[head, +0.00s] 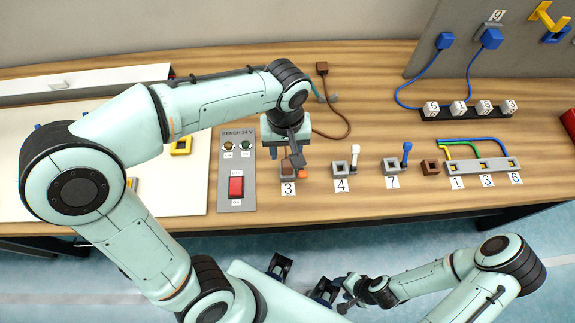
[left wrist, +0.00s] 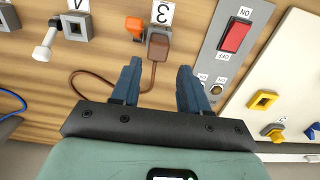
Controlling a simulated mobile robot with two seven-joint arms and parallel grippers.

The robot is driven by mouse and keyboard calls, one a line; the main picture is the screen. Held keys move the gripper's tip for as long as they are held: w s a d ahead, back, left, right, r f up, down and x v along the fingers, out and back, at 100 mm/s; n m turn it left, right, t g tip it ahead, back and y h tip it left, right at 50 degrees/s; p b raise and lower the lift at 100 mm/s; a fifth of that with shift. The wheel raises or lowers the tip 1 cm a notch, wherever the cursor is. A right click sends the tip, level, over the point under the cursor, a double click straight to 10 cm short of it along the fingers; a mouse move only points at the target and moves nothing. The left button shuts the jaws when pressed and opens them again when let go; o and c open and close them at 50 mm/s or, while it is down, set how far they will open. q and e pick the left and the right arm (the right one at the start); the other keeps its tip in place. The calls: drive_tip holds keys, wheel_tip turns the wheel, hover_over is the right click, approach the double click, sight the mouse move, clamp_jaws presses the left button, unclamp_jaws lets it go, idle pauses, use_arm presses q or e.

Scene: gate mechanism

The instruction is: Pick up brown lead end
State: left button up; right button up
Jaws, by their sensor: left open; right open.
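The brown lead end (left wrist: 158,47) is a small brown block with a brown cable leaving it. It sits beside the label 3 on the bench, and it also shows in the head view (head: 288,165), partly hidden by my left gripper. My left gripper (head: 294,158) is over it, pointing down. In the left wrist view its two dark fingers (left wrist: 158,78) are apart, with the cable passing between them and the block just beyond the tips. Nothing is held. My right gripper (head: 343,295) is open and empty, low in front of the bench.
A bench panel (head: 237,150) with a red switch (head: 236,187) stands just left. To the right are the socket marked 4 (head: 341,170) with a white lever, the one marked 7 (head: 391,166) with a blue lever, and a brown block (head: 430,167). A brown plug (head: 322,68) lies behind.

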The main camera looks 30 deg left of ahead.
sight(287, 163)
use_arm(q)
drive_tip(key=shift+d+f, duration=0.1)
drive_tip(key=shift+f, duration=3.05)
drive_tip(key=shift+w, duration=0.1)
clamp_jaws()
use_arm(e)
drive_tip(key=shift+f, duration=0.3)
use_arm(q)
drive_tip(key=shift+r, duration=0.1)
wheel_tip(287, 163, up, 20)
drive_tip(key=p, duration=0.2)
drive_tip(key=shift+p, duration=0.4)
use_arm(e)
drive_tip(key=r, duration=0.1)
drive_tip(key=w+r, duration=0.2)
drive_tip(key=shift+r, duration=0.4)
drive_tip(key=shift+s, duration=0.1)
